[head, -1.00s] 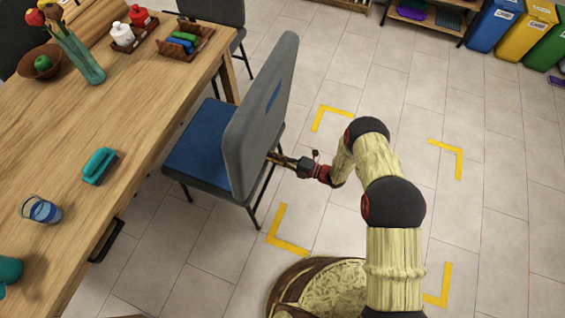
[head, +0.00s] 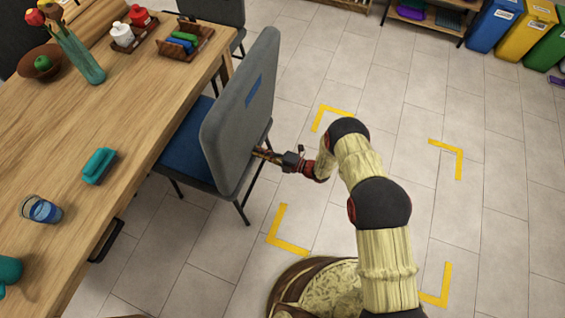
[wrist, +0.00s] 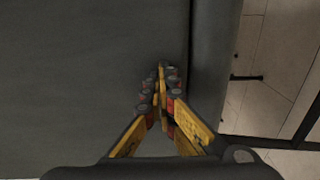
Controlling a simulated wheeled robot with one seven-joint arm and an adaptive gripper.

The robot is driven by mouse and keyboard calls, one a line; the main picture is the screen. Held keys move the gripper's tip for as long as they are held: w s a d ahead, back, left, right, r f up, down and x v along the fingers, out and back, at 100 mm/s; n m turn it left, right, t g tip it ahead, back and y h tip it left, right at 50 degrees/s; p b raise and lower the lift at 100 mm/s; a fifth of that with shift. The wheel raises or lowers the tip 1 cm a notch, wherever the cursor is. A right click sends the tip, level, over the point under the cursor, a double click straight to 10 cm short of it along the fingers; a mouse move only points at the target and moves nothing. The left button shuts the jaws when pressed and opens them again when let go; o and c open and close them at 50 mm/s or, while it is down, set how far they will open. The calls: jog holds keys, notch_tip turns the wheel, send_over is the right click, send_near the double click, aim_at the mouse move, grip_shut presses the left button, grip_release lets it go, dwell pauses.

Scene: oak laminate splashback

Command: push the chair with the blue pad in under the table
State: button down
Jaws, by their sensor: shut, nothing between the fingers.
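The chair with the blue pad (head: 183,150) stands at the table's long right side, its grey backrest (head: 238,115) facing me. The front part of the seat is under the edge of the wooden table (head: 110,150); the backrest is outside it. My gripper (head: 256,153) is shut and empty, its fingertips at the lower part of the backrest's rear face. In the wrist view my gripper (wrist: 163,72) points at the grey backrest (wrist: 80,75), which fills most of the picture. I cannot tell whether the tips press on it.
Another grey chair (head: 215,12) stands at the table's far end. On the table are a teal brush (head: 99,166), a blue glass (head: 41,209), a vase (head: 85,65) and a wooden tray (head: 185,42). Yellow corner marks (head: 285,240) lie on clear floor. Bins (head: 495,25) stand far right.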

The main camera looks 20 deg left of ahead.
jog(key=shift+w+a+r, duration=0.1)
jog(key=shift+w+a, duration=0.05)
jog(key=shift+a, duration=2.65)
jog(key=shift+w+a+r, duration=0.1)
jog(key=shift+a, duration=2.65)
jog(key=d, duration=1)
jog(key=shift+s+d+f+p, duration=0.15)
jog(key=shift+s+f+p, duration=0.05)
jog(key=shift+p, duration=0.25)
